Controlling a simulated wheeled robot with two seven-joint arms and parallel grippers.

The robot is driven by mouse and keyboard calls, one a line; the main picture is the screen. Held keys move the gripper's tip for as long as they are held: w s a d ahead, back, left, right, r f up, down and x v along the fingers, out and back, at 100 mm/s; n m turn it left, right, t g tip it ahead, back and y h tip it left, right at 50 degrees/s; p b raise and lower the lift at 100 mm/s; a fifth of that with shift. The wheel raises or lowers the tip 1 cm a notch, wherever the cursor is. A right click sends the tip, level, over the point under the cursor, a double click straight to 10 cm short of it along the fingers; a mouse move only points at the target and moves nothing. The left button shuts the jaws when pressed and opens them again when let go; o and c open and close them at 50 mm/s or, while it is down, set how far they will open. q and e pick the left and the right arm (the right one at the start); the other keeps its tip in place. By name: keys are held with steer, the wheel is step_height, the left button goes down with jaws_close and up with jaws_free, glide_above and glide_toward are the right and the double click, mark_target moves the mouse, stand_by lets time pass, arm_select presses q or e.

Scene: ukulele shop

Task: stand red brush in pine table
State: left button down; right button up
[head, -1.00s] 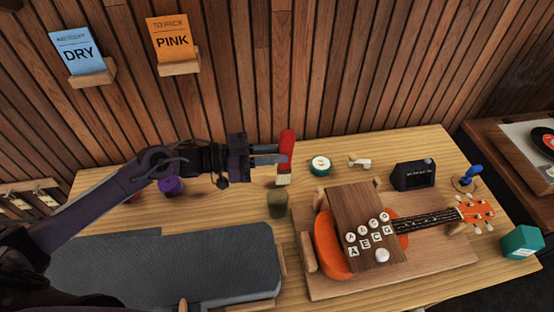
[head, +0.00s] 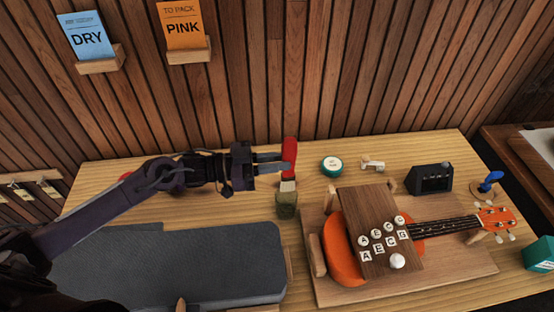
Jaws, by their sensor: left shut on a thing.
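The red brush (head: 289,151) is upright, handle up and pale bristles down. My left gripper (head: 284,161) comes in from the left and is shut on its handle. The bristle end is at the mouth of a small greenish jar (head: 287,207); I cannot tell whether it is inside the rim. The jar stands on the pine table (head: 232,205), behind the grey pad. My right gripper is not in view.
A grey pad (head: 180,262) lies front left. An orange ukulele (head: 345,262) lies on a wooden board to the right, under a brown block with lettered knobs. A teal round tin (head: 331,166), black device (head: 431,178) and blue-handled tool (head: 492,180) stand behind it.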

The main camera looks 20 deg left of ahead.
arm_select(q)
step_height(320, 180, down, 7)
steer(key=b, duration=0.5)
steer(key=shift+f, duration=0.2)
steer(key=c, duration=1.3)
jaws_free()
steer(key=shift+a, duration=0.1)
steer(key=b+v, duration=0.1)
steer(key=v, duration=0.6)
steer(key=shift+a, duration=0.3)
steer(key=shift+s, duration=0.1)
